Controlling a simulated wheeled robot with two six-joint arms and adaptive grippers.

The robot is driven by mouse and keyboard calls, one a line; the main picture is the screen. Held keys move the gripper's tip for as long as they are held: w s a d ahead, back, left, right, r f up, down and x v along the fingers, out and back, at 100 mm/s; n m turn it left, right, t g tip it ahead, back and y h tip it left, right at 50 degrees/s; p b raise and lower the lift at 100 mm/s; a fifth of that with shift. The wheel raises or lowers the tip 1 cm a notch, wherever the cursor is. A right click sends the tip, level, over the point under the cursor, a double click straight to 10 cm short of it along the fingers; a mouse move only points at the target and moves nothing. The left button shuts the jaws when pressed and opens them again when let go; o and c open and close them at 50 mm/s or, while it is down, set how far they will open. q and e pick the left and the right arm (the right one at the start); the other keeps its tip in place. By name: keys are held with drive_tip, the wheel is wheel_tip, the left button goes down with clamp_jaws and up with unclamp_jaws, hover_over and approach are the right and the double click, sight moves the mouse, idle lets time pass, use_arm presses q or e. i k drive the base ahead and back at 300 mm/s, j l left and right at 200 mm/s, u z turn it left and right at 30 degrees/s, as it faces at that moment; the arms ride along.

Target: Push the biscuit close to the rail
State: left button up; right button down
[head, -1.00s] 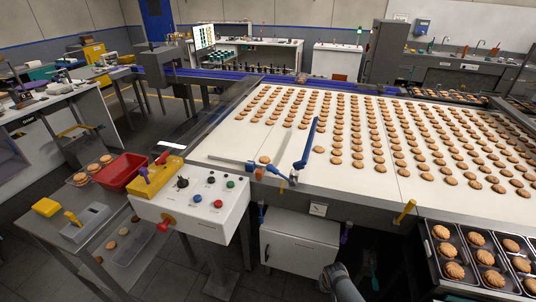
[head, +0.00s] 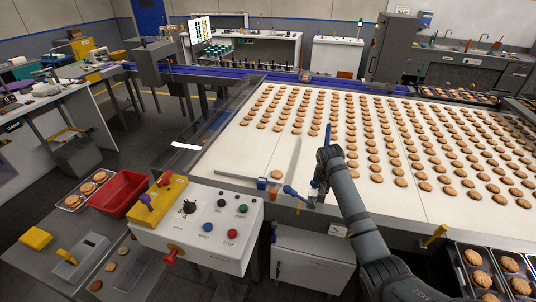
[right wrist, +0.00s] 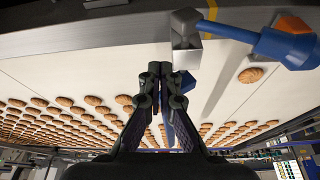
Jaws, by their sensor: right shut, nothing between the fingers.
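A single round brown biscuit (head: 277,174) lies on the white belt (head: 240,155) near its front edge, left of a blue angled bar (head: 327,134) and a pale grey strip (head: 294,156). In the right wrist view the biscuit (right wrist: 251,75) is right of the blue bar (right wrist: 190,83), apart from it. My right gripper (head: 321,180) is over the front edge of the belt, beside the blue bar; in the right wrist view its fingers (right wrist: 160,70) are closed with nothing between them. Whether they touch the bar I cannot tell. My left gripper is out of view.
A metal guide (head: 238,178) runs along the belt's front left. A blue-handled fitting (head: 297,192) stands beside my gripper. Rows of biscuits (head: 400,150) cover the belt behind. A control box (head: 205,215) and red bin (head: 120,193) are at the left.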

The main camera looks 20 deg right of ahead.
sight(277, 174)
drive_tip(key=i+j, duration=0.2)
drive_tip(key=i, duration=0.25)
drive_tip(key=i+j, duration=0.15)
drive_tip(key=i, duration=0.3)
